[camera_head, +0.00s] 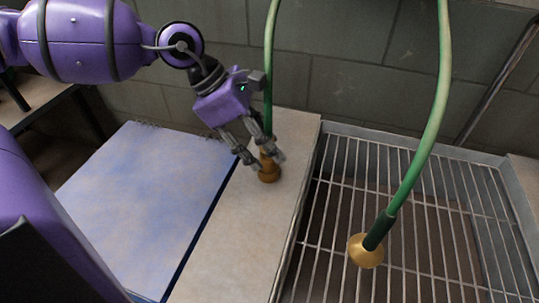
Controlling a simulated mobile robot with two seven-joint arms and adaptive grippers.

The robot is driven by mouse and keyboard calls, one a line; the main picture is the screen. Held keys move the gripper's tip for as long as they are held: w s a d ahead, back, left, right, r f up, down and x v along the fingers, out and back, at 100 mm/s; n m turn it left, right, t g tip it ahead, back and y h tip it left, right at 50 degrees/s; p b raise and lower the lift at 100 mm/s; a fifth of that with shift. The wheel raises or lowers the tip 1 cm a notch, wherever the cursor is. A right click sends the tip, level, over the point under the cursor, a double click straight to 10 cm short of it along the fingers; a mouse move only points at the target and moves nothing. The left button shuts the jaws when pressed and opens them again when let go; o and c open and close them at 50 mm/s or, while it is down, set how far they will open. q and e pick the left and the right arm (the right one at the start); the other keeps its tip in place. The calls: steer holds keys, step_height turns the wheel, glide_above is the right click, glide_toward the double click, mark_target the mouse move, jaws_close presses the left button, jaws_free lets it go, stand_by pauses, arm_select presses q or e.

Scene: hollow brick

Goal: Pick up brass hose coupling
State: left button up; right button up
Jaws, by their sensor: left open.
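A brass hose coupling (268,173) stands upright on the pale counter at the end of a green hose (269,60). My left gripper (268,163) is tilted downward with its fingers apart, one on each side of the coupling. I cannot tell whether the fingers touch it. A second brass coupling (365,252) hangs from another green hose (428,135) with a dark sleeve, over the metal grate at the right. My right gripper is not in view.
A blue-white spiral pad (150,195) lies left of the counter strip (235,245). A metal rack in a tray (330,205) fills the right side. A block wall (340,60) stands close behind. The counter strip in front of the coupling is clear.

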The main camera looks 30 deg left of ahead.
arm_select(q)
steer(key=shift+r, duration=0.1)
steer(key=c, duration=1.1)
jaws_close()
steer(key=shift+r, duration=0.1)
